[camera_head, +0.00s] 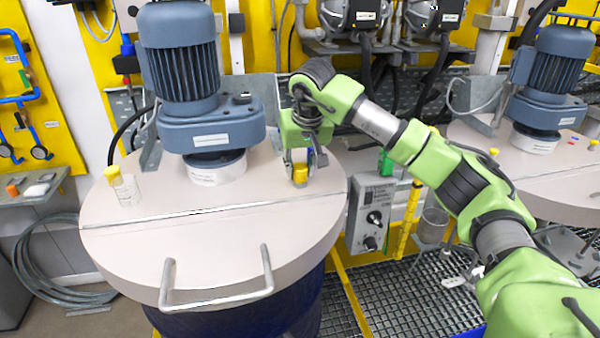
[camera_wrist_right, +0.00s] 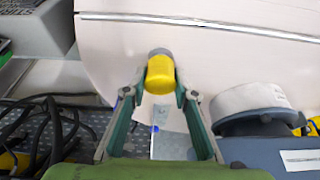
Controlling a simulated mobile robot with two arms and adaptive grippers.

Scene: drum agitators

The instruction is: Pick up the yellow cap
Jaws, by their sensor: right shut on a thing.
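A yellow cap (camera_head: 300,175) is between the fingers of my right gripper (camera_head: 299,163), at the right part of the drum's pale round lid (camera_head: 215,220). In the right wrist view the cap (camera_wrist_right: 161,78) shows as a yellow cylinder with a grey end, between the fingertips of my right gripper (camera_wrist_right: 160,94). The gripper points down and is shut on the cap. I cannot tell whether the cap touches the lid. My left gripper is not in view.
A clear bottle with a yellow top (camera_head: 124,187) stands on the lid's left side. A blue-grey motor (camera_head: 180,60) rises from the lid, close left of my right gripper. A metal handle (camera_head: 216,300) is at the lid's front. A control box (camera_head: 371,215) stands right of the drum.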

